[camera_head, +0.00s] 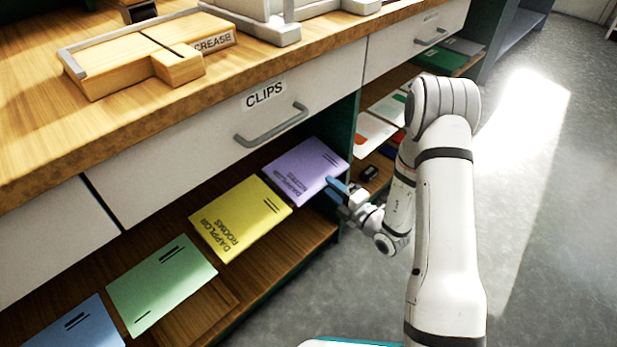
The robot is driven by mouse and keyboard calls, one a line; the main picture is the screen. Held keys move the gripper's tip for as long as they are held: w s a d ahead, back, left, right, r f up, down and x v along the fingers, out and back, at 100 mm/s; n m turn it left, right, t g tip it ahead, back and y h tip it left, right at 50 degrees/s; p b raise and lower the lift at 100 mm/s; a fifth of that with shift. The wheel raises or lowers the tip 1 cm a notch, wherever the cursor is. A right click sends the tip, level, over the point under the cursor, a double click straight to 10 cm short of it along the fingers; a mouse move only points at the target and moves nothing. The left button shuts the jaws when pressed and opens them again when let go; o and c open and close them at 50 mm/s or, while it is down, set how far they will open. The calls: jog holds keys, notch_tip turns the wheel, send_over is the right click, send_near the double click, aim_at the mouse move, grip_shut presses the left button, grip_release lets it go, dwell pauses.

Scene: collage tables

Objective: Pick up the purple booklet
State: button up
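The purple booklet (303,168) lies flat on the wooden shelf below the drawer labelled CLIPS, at the right end of a row of booklets. Dark print shows on its cover. My gripper (335,187) is at the booklet's lower right corner, with its blue fingers pointing left toward it. A finger overlaps the booklet's edge in the view. I cannot tell whether it touches the booklet or whether the fingers are apart.
A yellow booklet (238,215) lies just left of the purple one, then a green booklet (160,288) and a blue one (75,328). The drawer (230,130) and its handle (272,128) overhang the shelf. A dark green upright stands right of the purple booklet. Open floor (540,200) lies right.

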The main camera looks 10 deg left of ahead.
jog(key=shift+w+a, duration=0.5)
jog(key=shift+c, duration=0.5)
grip_shut()
